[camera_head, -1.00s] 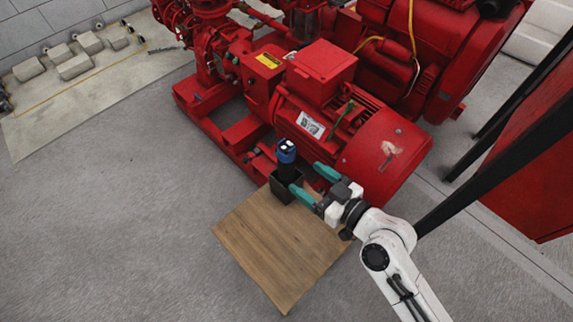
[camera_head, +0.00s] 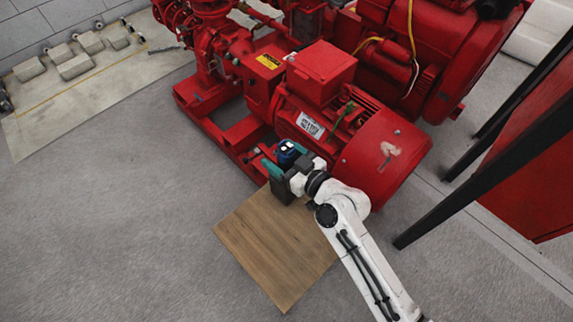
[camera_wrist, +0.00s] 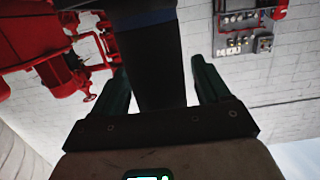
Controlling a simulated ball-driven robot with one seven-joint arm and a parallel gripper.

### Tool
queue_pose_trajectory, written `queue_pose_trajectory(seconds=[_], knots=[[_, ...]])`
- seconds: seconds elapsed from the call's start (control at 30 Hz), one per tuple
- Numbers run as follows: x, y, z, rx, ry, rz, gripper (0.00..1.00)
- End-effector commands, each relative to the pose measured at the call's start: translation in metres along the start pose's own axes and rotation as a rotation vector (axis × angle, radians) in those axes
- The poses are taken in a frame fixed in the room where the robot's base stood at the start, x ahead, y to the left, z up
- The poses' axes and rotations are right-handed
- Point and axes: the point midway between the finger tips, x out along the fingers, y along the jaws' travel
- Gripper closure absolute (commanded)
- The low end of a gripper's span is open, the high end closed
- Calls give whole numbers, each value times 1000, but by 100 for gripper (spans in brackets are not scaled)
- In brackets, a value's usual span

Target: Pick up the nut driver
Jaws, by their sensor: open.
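The nut driver (camera_head: 287,152) has a blue top and stands upright in a small black holder (camera_head: 281,194). The holder is at the far corner of a wooden table (camera_head: 272,255). My gripper (camera_head: 281,162) is open, with its teal fingers on either side of the nut driver. In the wrist view the dark body of the nut driver (camera_wrist: 160,62) lies between the two fingers of my gripper (camera_wrist: 162,78), with a gap to each. The lower part of the nut driver is hidden by the gripper and the holder.
A large red pump and motor (camera_head: 345,140) stands right behind the table and close to my gripper. A red cabinet with black posts (camera_head: 535,185) is at the right. Grey floor (camera_head: 110,220) is free at the left.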

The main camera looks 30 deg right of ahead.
Motion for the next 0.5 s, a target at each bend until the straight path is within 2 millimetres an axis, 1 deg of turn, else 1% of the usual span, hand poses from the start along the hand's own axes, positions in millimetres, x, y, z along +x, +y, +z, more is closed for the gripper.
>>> queue_pose_trajectory(seconds=[0.07,0.27,0.5], knots=[[3,0,0,0,-1,0,25],[3,0,0,0,0,0,25],[3,0,0,0,0,0,48]])
